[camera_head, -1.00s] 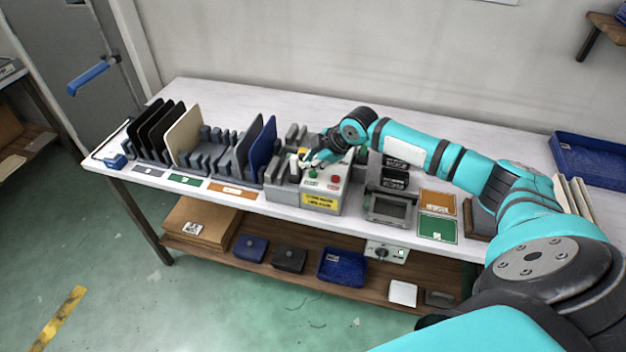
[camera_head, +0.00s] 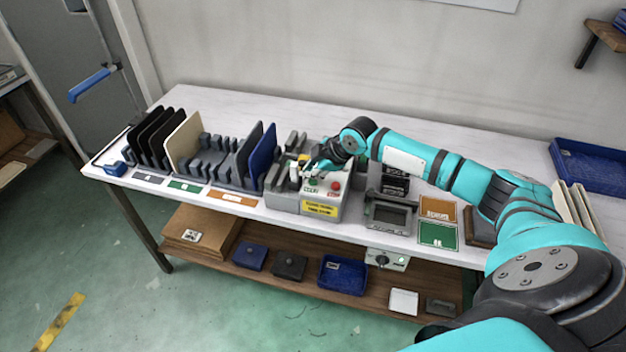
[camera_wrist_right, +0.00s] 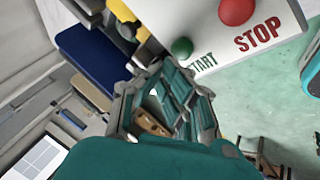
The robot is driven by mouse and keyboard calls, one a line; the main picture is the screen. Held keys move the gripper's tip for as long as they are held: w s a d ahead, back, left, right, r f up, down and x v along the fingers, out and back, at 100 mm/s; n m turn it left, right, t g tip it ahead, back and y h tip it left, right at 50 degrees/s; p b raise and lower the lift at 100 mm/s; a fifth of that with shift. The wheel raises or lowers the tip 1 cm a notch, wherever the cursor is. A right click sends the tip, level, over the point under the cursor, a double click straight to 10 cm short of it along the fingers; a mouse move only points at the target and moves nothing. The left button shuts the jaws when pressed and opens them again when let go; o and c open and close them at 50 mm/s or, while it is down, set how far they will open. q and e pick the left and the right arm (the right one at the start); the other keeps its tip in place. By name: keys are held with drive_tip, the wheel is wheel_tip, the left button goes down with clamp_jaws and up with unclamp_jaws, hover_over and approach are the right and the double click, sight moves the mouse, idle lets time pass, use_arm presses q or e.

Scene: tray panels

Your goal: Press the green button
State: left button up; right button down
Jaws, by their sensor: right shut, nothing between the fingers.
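The green button (camera_head: 312,182) is a small round knob on the sloped top of a light grey control box (camera_head: 345,192), left of a red button (camera_head: 335,185). In the right wrist view the green button (camera_wrist_right: 182,48) sits by the START label and the red button (camera_wrist_right: 236,11) by STOP. My right gripper (camera_head: 309,167) is at the box, just behind the green button in the head view. In the wrist view my right gripper (camera_wrist_right: 165,85) is shut and empty, close to the green button; I cannot tell whether they touch. My left gripper is out of view.
A rack with black, cream and blue panels (camera_head: 263,155) stands left of the box. A grey display device (camera_head: 390,215) and orange and green cards (camera_head: 437,235) lie to the right. A blue tray (camera_head: 590,168) sits at the far right. The table's back strip (camera_head: 260,105) is clear.

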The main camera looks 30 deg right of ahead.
drive_tip(key=shift+f, duration=0.1)
idle(0.5)
drive_tip(key=shift+f, duration=0.3)
